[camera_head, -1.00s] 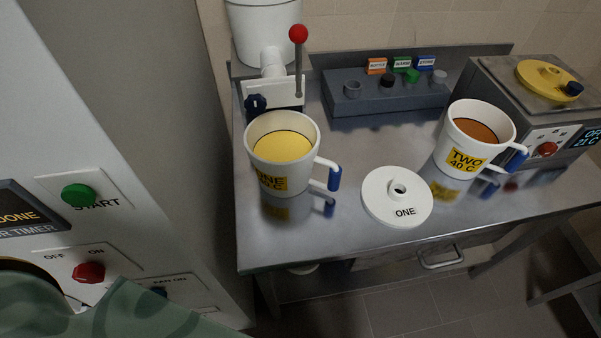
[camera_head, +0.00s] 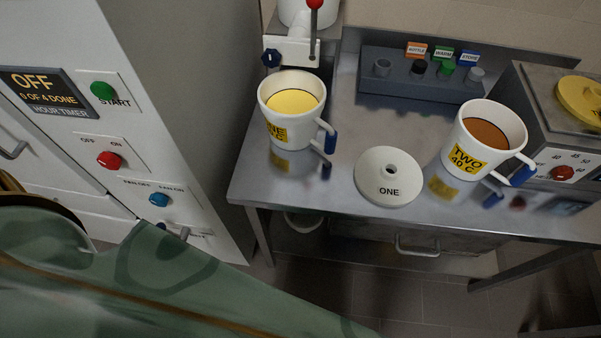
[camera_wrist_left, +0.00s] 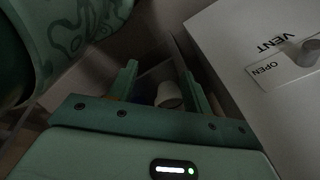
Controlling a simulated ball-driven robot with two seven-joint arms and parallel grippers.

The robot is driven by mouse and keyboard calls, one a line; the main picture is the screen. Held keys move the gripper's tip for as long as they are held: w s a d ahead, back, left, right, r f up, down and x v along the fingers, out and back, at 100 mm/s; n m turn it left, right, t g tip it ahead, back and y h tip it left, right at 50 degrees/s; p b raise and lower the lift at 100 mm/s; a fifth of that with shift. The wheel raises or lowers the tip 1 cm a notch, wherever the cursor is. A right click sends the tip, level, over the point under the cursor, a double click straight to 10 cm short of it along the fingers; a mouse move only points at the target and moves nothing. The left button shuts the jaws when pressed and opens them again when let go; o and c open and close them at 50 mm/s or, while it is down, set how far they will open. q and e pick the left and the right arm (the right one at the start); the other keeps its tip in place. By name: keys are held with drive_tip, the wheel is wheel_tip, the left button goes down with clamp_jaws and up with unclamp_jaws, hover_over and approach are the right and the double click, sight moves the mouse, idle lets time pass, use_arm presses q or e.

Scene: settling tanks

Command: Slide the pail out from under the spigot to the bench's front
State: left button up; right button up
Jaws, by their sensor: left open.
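The white pail labelled ONE (camera_head: 301,127) stands upright on the bench's metal top (camera_head: 325,192), holding yellow liquid. It is under or just in front of the white spigot (camera_head: 291,51), and its blue-gripped handle points right. A white lid marked ONE (camera_head: 388,181) lies flat to its right, apart from it. In the left wrist view my left gripper (camera_wrist_left: 159,70) is open, with nothing between its fingers that I can see held. It is beside a white panel marked VENT, away from the pail. My right gripper is not in view.
A second pail, TWO (camera_head: 482,145), with brown liquid stands at the right. A grey knob block (camera_head: 415,85) sits behind. A white cabinet (camera_head: 190,60) with knobs borders the bench's left. The front strip below pail ONE is clear.

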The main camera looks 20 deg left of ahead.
use_arm(q)
drive_tip(key=w+r+m+t+y+p, duration=0.1)
drive_tip(key=w+r+m+t+p, duration=0.15)
drive_tip(key=w+r, duration=0.65)
drive_tip(key=w+r+m+t+y+p, duration=0.15)
drive_tip(key=r+m, duration=0.25)
drive_tip(key=r, duration=1.1)
drive_tip(key=w+r+m+t+p, duration=0.25)
drive_tip(key=w+r, duration=0.35)
drive_tip(key=r, duration=0.6)
drive_tip(key=m+t+h+b, duration=0.4)
drive_tip(key=m+t+b, duration=0.1)
drive_tip(key=m, duration=1.6)
approach(329, 144)
drive_tip(key=shift+g+y, duration=0.25)
drive_tip(key=x, duration=1)
drive_tip(key=shift+w+d+r, duration=0.15)
drive_tip(key=shift+w, duration=0.8)
